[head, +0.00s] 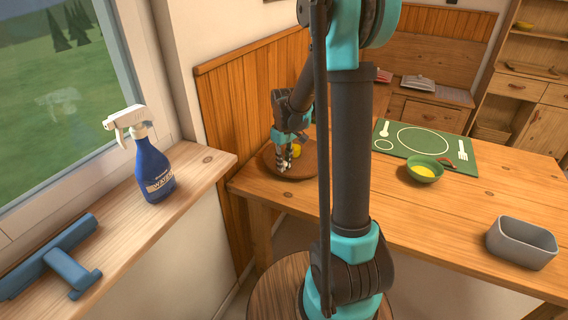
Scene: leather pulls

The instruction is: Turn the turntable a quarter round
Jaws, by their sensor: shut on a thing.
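The turntable (305,169) is a round brown wooden disc on the left corner of the wooden table. A yellow thing (296,150) stands on it, partly hidden behind my gripper. My gripper (284,166) points down over the near part of the disc, with its fingertips at the disc's surface. It is shut on a part of the turntable, but the fingers hide just what they hold. My arm crosses the middle of the view and hides part of the table to the right of the disc.
A green placemat (405,134), a green bowl (424,170) with yellow contents and a grey bin (521,243) are on the table. A wooden panel (240,95) rises close behind the turntable. A blue spray bottle (153,165) and a blue squeegee (62,262) occupy the windowsill.

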